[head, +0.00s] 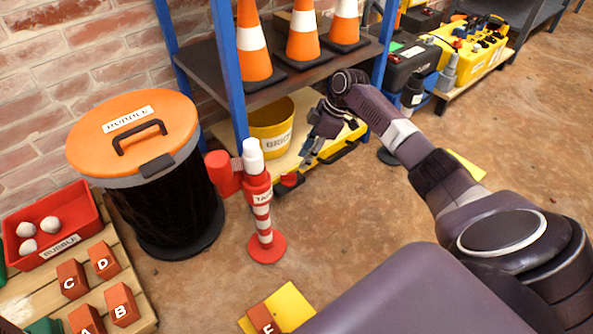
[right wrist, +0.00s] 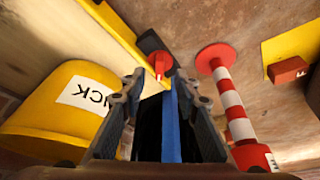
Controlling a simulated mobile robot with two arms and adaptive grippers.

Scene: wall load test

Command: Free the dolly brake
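A low wooden dolly (head: 223,135) stands under the shelf and carries a yellow bucket labelled BRICK (head: 272,130). A small red part, apparently the brake (head: 290,181), sits at the dolly's front edge. In the right wrist view this red brake (right wrist: 161,63) shows just beyond the fingertips, roughly between them. My right gripper (head: 308,156) points down in front of the bucket, above and behind the brake. Its fingers (right wrist: 165,88) are apart, with nothing held. The fingers seem apart from the brake; the exact gap is unclear. My left gripper is not in view.
A red-and-white post (head: 262,215) stands close left of the brake. The shelf's blue upright (head: 228,70) and cone-laden board (head: 320,70) hem in the gripper. A rubble bin (head: 165,200) is at left; a yellow plate with a brick (head: 290,303) lies in front.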

